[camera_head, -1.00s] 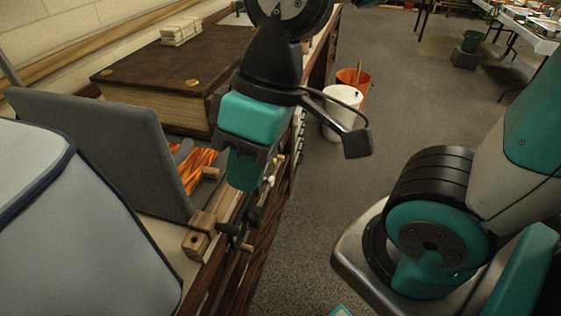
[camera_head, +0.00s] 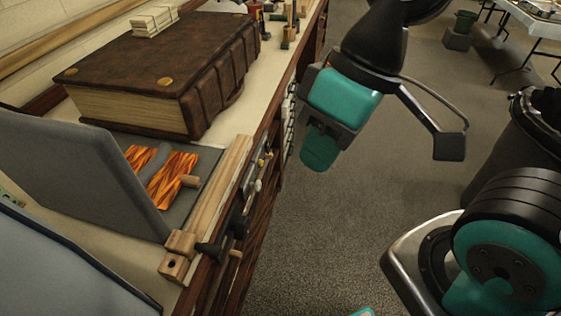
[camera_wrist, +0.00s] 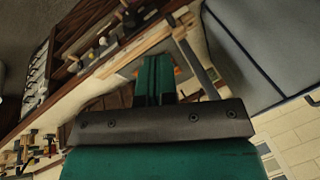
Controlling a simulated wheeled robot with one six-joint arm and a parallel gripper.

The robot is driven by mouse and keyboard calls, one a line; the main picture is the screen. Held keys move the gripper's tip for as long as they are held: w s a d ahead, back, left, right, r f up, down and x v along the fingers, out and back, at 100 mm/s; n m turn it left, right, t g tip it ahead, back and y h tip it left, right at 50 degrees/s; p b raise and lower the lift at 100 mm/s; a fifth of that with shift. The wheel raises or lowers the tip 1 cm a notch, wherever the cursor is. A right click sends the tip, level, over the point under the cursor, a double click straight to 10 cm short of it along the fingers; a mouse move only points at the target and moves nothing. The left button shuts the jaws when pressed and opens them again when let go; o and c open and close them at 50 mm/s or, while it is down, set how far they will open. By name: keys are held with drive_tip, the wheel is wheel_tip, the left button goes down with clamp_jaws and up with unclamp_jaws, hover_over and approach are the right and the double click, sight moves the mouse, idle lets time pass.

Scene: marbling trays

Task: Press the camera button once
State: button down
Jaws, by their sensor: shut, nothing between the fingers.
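My gripper (camera_head: 320,150) has teal fingers. In the head view it hangs over the floor, just right of the bench's front edge, pointing down. In the wrist view its fingers (camera_wrist: 155,78) are together and empty, in front of the bench with the grey panel behind them. I cannot make out a camera or its button in either view.
A bench (camera_head: 275,67) runs along the left. It bears a thick brown book (camera_head: 160,60), a grey tray with an orange pattern (camera_head: 168,182) and a raised grey panel (camera_head: 80,165). A wooden clamp (camera_head: 176,262) sits at its edge.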

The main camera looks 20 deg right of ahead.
drive_tip(key=w+d+f+m+t+y+b, duration=0.1)
drive_tip(key=w+f+m+y+b, duration=0.15)
drive_tip(key=w+f+b, duration=0.45)
drive_tip(key=w+d+f+m+t+y+b, duration=0.1)
drive_tip(key=w+f+m+b, duration=0.35)
drive_tip(key=f, duration=0.55)
drive_tip(key=w+d+f+m+t+b, duration=0.6)
drive_tip(key=w+d+f, duration=0.4)
drive_tip(key=f, duration=0.3)
drive_tip(key=d+m+y+b, duration=0.1)
drive_tip(key=m, duration=0.1)
drive_tip(key=shift+w+d+f+m+b, duration=0.2)
drive_tip(key=shift+d+m+b, duration=0.05)
drive_tip(key=shift+m+b, duration=0.05)
drive_tip(key=shift+a, duration=0.1)
